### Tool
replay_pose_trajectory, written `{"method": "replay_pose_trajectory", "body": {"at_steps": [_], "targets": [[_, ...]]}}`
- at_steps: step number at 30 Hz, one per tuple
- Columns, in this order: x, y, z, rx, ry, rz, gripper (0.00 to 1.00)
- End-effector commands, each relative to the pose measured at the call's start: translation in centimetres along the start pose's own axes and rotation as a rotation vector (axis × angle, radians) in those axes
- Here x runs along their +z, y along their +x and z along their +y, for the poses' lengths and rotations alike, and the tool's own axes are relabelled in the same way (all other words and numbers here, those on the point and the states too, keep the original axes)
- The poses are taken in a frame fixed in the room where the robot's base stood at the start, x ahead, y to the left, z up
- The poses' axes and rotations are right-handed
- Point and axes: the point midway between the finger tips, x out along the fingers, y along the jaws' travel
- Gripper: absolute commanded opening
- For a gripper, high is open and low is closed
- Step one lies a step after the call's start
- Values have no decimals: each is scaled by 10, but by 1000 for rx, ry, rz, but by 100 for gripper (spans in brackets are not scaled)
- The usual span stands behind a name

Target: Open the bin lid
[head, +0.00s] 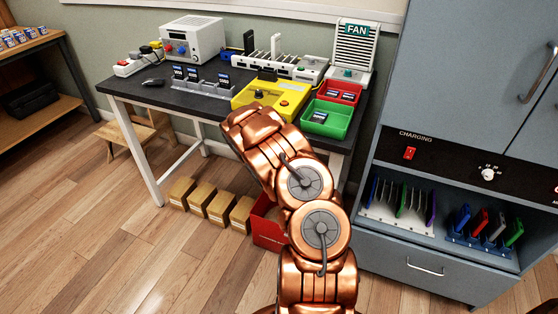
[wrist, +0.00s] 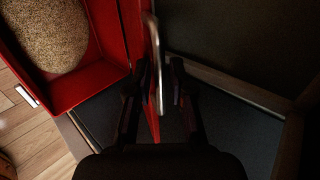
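The red bin (wrist: 85,92) is at the left of the wrist view, with its inside showing and a brown speckled lump (wrist: 50,32) in it. A red panel, apparently the bin lid (wrist: 134,30), stands nearly edge-on to the right of the opening. A pale metal handle (wrist: 155,50) is on its right side. My gripper (wrist: 160,68) is open, with one dark finger on each side of the handle; contact is unclear. In the head view, part of the red bin (head: 268,232) shows under the table, while my arm hides the rest and the gripper.
Cardboard boxes (head: 218,206) stand left of the bin. A grey cabinet (head: 400,258) is close on the right. Wooden floor is clear at the left.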

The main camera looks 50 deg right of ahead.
Motion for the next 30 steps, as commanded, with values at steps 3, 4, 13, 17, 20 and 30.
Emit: {"method": "replay_pose_trajectory", "body": {"at_steps": [3, 4, 13, 17, 20, 30], "targets": [[-1, 0, 0, 0, 1, 1, 35], [-1, 0, 0, 1, 1, 1, 35], [-1, -1, 0, 1, 2, 2, 35], [-1, -8, 1, 2, 1, 2, 35], [-2, -17, 0, 1, 0, 2, 35], [0, -58, -1, -2, -2, 1, 35]]}}
